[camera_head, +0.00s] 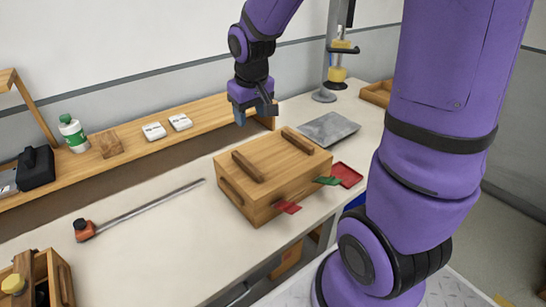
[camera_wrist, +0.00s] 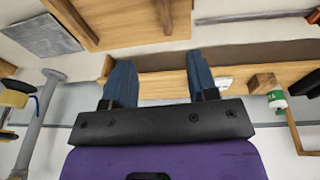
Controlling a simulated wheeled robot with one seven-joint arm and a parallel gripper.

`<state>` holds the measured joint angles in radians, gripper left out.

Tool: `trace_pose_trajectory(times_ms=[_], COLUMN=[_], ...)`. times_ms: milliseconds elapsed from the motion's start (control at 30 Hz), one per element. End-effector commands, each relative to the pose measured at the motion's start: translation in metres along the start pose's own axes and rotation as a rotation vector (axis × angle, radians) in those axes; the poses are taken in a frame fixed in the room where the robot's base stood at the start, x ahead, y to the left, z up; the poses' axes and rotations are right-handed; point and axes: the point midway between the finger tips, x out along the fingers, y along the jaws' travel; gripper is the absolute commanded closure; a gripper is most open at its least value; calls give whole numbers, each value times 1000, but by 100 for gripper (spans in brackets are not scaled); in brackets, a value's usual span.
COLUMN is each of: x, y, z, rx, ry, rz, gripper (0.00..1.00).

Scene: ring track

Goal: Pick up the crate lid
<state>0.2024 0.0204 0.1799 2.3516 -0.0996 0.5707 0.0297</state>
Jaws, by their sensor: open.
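The wooden crate (camera_head: 267,205) stands on the workbench in the head view. Its lid (camera_head: 274,157) lies flat on top and has two dark wooden bars across it. In the wrist view the lid (camera_wrist: 122,14) shows only in part at the top edge, with its bars. My gripper (camera_head: 256,113) is above and behind the crate in the head view, apart from the lid. It also shows in the wrist view (camera_wrist: 160,68), with its two blue fingers spread and nothing between them.
Red (camera_head: 288,207) and green (camera_head: 328,181) tabs stick out at the crate's side. A grey plate (camera_head: 328,129) and a red tray (camera_head: 346,174) lie nearby. A shelf (camera_head: 205,118) with a bottle (camera_head: 73,133) runs behind. The bench left of the crate is mostly clear around a long rod (camera_head: 150,206).

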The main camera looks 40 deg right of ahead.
Motion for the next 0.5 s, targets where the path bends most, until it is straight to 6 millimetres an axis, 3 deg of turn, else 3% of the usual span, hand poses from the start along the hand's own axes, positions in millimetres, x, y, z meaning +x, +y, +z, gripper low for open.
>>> trace_pose_trajectory(times_ms=[33, 200, 500], x=[18, 63, 100], y=[1, 2, 1], z=[-6, -19, -26], rx=[-1, -4, -5], ry=[-21, -57, -80], rz=[-10, -37, -62], gripper=[47, 47, 47])
